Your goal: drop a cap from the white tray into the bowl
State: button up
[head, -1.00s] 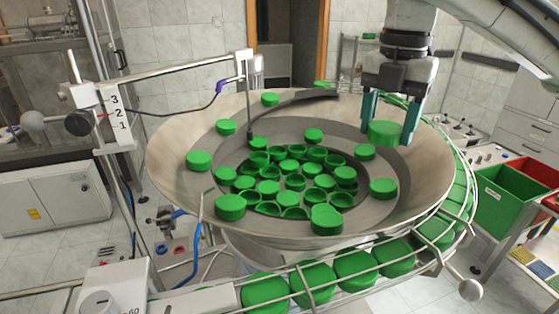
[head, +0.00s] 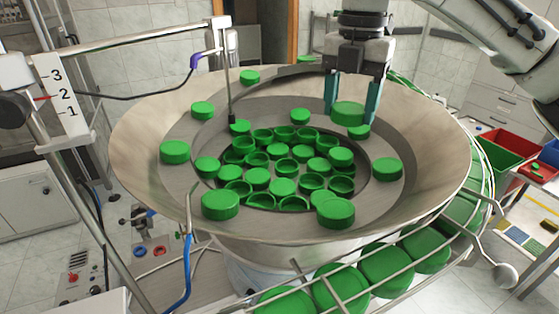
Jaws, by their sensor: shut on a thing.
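The large metal bowl (head: 135,137) fills the middle of the head view, with several green caps in its centre well and on the ledge around it. My gripper (head: 350,112) is over the right rear part of the bowl, pointing down. Its two teal fingers are shut on a green cap (head: 347,113), held above the bowl's inner surface. Another green cap (head: 358,131) lies just below and partly behind the held one. No white tray can be made out in this view.
A thin vertical rod (head: 231,90) reaches down into the bowl at the left rear. A railed chute (head: 385,270) carrying green caps curves round the front right. A green bin (head: 490,157) and a red bin (head: 520,150) stand at the far right.

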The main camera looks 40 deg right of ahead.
jog(key=shift+f+b, duration=0.6)
jog(key=shift+f, duration=0.35)
jog(key=o, duration=1.1)
jog(key=shift+r, duration=0.15)
notch_tip(320, 180, up, 11)
jog(key=shift+f, duration=0.2)
jog(key=shift+s, duration=0.1)
